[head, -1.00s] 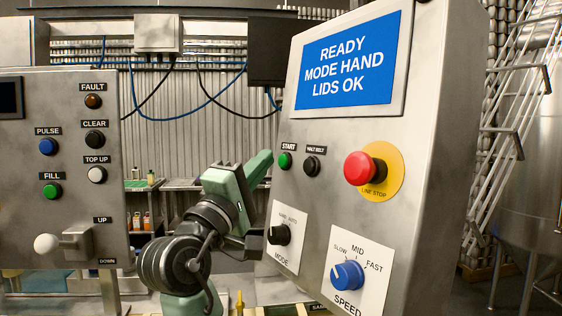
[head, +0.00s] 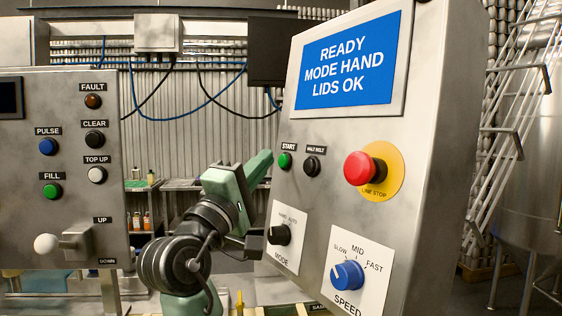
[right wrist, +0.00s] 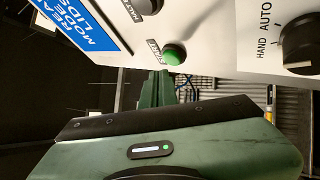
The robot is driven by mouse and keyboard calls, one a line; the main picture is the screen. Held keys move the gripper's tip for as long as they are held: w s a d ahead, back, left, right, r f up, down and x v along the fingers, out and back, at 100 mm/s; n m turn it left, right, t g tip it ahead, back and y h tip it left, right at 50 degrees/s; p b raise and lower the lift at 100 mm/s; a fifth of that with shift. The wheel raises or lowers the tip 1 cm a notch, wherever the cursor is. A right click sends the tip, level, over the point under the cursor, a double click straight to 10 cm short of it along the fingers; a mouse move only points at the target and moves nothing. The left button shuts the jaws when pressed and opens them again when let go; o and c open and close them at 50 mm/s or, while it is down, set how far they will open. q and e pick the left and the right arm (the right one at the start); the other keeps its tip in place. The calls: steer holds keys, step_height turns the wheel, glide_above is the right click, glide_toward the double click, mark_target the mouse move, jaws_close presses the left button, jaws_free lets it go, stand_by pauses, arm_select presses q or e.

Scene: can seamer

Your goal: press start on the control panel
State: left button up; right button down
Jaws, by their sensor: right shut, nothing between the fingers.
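The control panel (head: 440,130) stands at the right of the head view. Its green START button (head: 285,160) is at the panel's left, beside the black HALT BELT button (head: 311,165). My right gripper (head: 264,162) is shut and empty, with its green fingertips just left of the START button. In the right wrist view the START button (right wrist: 173,54) stands out from the panel face, and the shut fingertips (right wrist: 155,76) are close to it. I cannot tell whether they touch. The screen (head: 346,64) reads READY, MODE HAND, LIDS OK. My left gripper is not in view.
On the same panel are a red LINE STOP button (head: 360,168) on a yellow disc, a black MODE knob (head: 279,235) and a blue SPEED knob (head: 347,275). Another panel (head: 65,125) with several buttons and a lever stands at the left. Open space lies between the panels.

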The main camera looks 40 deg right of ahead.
steer(key=shift+d, duration=0.15)
steer(key=shift+s+d, duration=0.1)
steer(key=shift+d, duration=0.2)
